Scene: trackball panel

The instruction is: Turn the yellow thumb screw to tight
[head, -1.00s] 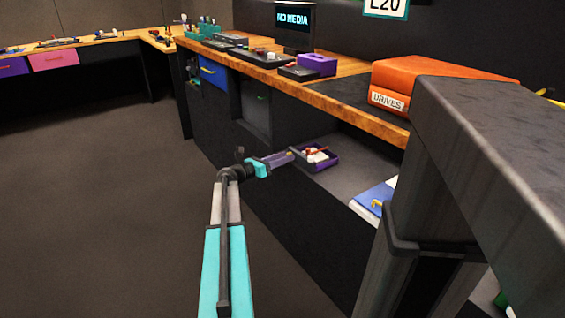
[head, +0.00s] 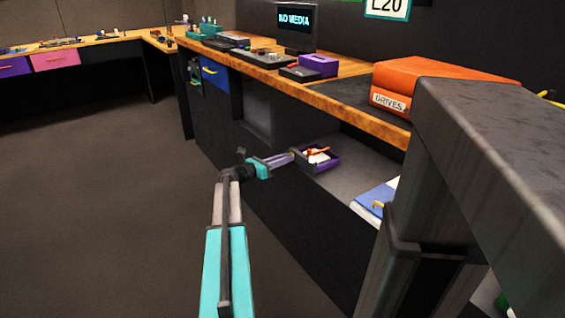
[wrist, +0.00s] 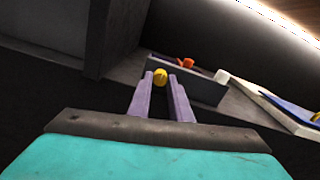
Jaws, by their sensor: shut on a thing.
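The yellow thumb screw (wrist: 160,77) shows as a small round yellow head between my fingertips in the wrist view. It sits in front of the side of a small purple tray (wrist: 205,87). My gripper (wrist: 163,80) has its two purple fingers on either side of the screw and is shut on it. In the head view my gripper (head: 290,156) reaches to the left side of the same tray, below the worktop. The screw's shaft is hidden, and I cannot tell how tight it is.
The tray holds an orange item (wrist: 186,63) and some white things. It stands on a grey shelf (head: 345,165) under the wooden worktop (head: 345,118). A blue and white item (head: 375,199) lies to its right. The floor (head: 110,200) at left is clear.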

